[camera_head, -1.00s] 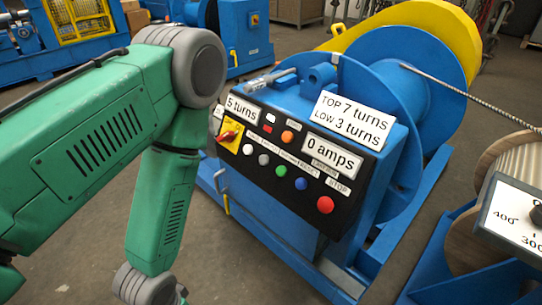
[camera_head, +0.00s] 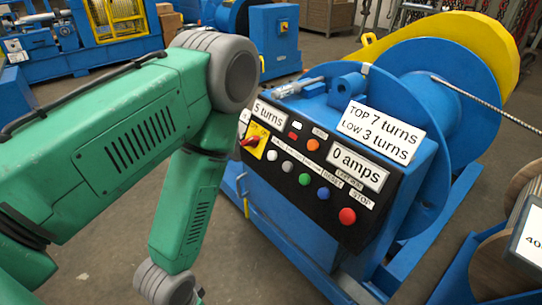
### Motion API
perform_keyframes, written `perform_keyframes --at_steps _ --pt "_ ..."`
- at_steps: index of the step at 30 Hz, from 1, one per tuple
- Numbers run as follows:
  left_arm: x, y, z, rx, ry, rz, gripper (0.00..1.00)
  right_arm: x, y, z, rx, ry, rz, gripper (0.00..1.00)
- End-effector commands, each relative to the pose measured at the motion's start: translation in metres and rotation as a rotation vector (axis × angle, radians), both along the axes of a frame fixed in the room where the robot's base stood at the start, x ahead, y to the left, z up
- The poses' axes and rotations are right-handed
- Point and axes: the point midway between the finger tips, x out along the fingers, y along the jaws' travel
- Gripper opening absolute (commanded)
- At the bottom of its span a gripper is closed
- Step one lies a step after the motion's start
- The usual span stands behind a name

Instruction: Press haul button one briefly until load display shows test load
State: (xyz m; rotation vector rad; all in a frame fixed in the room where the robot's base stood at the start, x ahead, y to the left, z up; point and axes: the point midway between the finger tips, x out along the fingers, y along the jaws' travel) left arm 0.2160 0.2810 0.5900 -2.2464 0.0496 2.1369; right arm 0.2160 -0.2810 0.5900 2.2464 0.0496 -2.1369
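The black control panel (camera_head: 290,205) is on the front of the blue winch (camera_head: 405,160). A turns display (camera_head: 268,114) reads "5 turns" and a load display (camera_head: 357,168) reads "0 amps". The small labels are too blurred to tell which button is haul one. My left arm hangs left of the panel, its gripper below the picture. My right gripper is not in view.
A red-and-yellow switch (camera_head: 255,140) and an orange lamp or button (camera_head: 313,145) are also on the panel. A white sign (camera_head: 380,132) reads "TOP 7 turns LOW 3 turns". A wooden reel (camera_head: 505,245) stands at right. Grey floor lies between my arm and the winch.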

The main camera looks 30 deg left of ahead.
Motion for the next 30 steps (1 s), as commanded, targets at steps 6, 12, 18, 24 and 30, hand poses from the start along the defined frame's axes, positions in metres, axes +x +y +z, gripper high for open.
perform_keyframes --at_steps 6,12,18,24,30 --pt "0.0 0.0 0.0 0.0 0.0 0.0 0.0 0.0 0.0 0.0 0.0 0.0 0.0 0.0" --pt "0.0 0.0 0.0 0.0 0.0 0.0 0.0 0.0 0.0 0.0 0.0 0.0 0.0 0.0" --pt "0.0 0.0 0.0 0.0 0.0 0.0 0.0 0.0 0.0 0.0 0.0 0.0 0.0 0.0" --pt "0.0 0.0 0.0 0.0 0.0 0.0 0.0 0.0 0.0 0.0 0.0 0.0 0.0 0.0" --pt "0.0 0.0 0.0 0.0 0.0 0.0 0.0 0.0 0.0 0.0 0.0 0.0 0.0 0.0"
